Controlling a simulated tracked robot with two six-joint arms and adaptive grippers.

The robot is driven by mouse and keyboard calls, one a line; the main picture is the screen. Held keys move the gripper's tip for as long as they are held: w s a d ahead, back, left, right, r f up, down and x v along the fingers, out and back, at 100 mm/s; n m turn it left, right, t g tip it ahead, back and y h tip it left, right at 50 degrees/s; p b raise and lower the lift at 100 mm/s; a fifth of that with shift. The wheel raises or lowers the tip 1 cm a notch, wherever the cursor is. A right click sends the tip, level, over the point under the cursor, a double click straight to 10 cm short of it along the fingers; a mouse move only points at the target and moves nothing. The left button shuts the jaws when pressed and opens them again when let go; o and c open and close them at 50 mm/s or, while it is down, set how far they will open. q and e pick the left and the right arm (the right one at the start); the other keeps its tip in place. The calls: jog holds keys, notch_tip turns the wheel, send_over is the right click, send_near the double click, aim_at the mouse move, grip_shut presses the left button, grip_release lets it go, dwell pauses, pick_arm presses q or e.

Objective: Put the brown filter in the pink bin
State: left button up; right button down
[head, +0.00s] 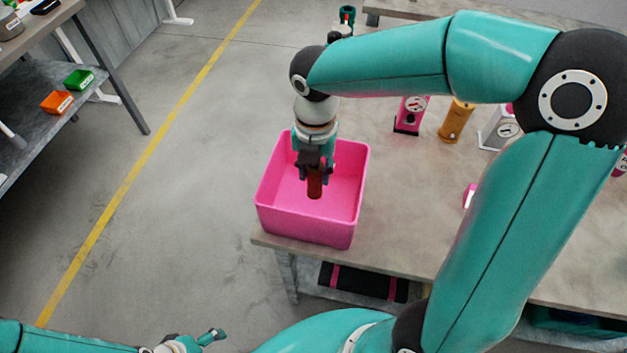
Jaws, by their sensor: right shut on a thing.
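The brown filter (315,185) is a small reddish-brown cylinder, held upright in my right gripper (314,172). My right gripper is shut on it and points down over the pink bin (305,226). The filter shows within the bin's opening; I cannot tell how far it is above the bin's floor. The pink bin is an open box at the left end of the table, and its visible inside looks empty. My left gripper (210,337) is low in the picture, away from the bin; its fingers are too small and partly hidden to judge.
A shelf at the left holds a green box (78,80) and an orange box (57,102). The floor between is clear.

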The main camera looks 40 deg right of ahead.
aim_at(315, 181)
jog(key=shift+f, duration=1.8)
jog(key=shift+s, duration=0.1)
jog(key=c, duration=0.8)
grip_release()
jog(key=shift+f, duration=0.1)
jog(key=shift+r, duration=0.2)
notch_tip(315, 181, up, 12)
jog(key=shift+f+p, duration=0.1)
jog(key=shift+p, duration=0.45)
